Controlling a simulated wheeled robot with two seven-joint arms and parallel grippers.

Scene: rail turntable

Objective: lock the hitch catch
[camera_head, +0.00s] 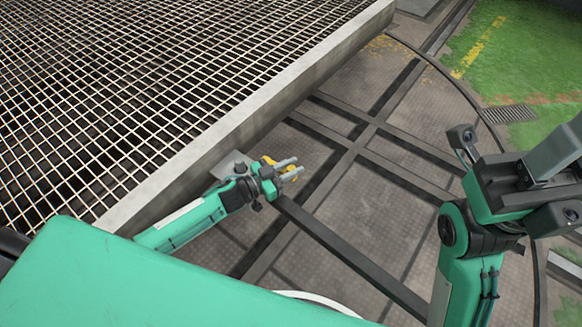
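A small yellow part (269,160), which may be the hitch catch, shows at the edge of the mesh-topped platform, mostly hidden by my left gripper. My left gripper (298,167) reaches in low beside the platform edge, over or against the yellow part. Its two grey fingers point right and stand apart, with a narrow gap between them. I cannot tell whether they touch the yellow part, or whether the catch is locked. My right gripper (553,150) is raised at the right edge, away from the platform; its fingers are not clear.
The platform with a metal mesh top (180,60) and a thick grey rim fills the upper left. Dark rails (345,160) cross the worn turntable floor (365,205). Green ground (490,50) with a yellow stripe lies beyond, at the upper right. The floor between my arms is free.

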